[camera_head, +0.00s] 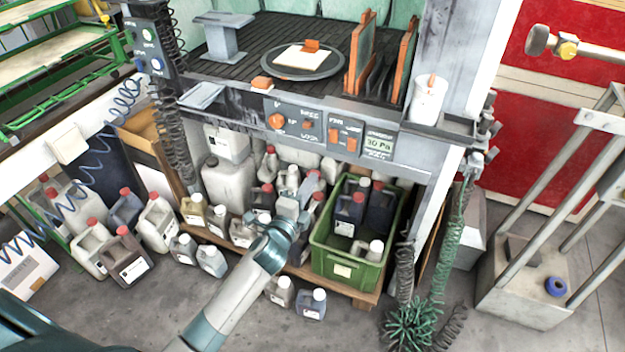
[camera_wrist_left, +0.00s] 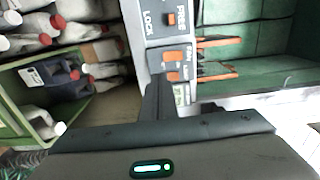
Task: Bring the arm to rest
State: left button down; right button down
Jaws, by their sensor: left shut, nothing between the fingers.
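My left arm comes in from the bottom left in the head view. Its left gripper (camera_head: 298,202) is in front of the lower part of the workbench, over the bottles, and partly blends with them. In the left wrist view the dark fingers of the left gripper (camera_wrist_left: 157,97) are together with nothing between them, in front of the bench's control panel (camera_wrist_left: 172,50). My right gripper is not in view.
The workbench (camera_head: 230,75) carries a round plate (camera_head: 325,70) and a white cup (camera_head: 429,98). Below stand several bottles and a green crate (camera_head: 340,270). A coiled green hose (camera_head: 415,325) hangs at right, near a metal frame (camera_head: 515,300).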

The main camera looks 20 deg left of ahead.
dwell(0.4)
pick_arm(q)
jog(key=s+d+f+n+g, duration=0.1)
jog(key=s+f+n+g, duration=0.35)
jog(key=f, duration=0.95)
jog(key=s+d+f+n+g, duration=0.1)
jog(key=s+d+f+n, duration=0.1)
jog(key=s+f, duration=0.9)
jog(key=s+d+f+n+g, duration=0.1)
jog(key=s+f+n+g, duration=0.2)
jog(key=s+f, duration=0.9)
jog(key=s+d+f+n+g+h, duration=0.1)
jog(key=s+f+n, duration=0.5)
jog(key=s+f, duration=0.7)
jog(key=shift+s+d+f+g, duration=0.3)
jog(key=shift+s+d+g, duration=0.4)
jog(key=shift+g, duration=0.35)
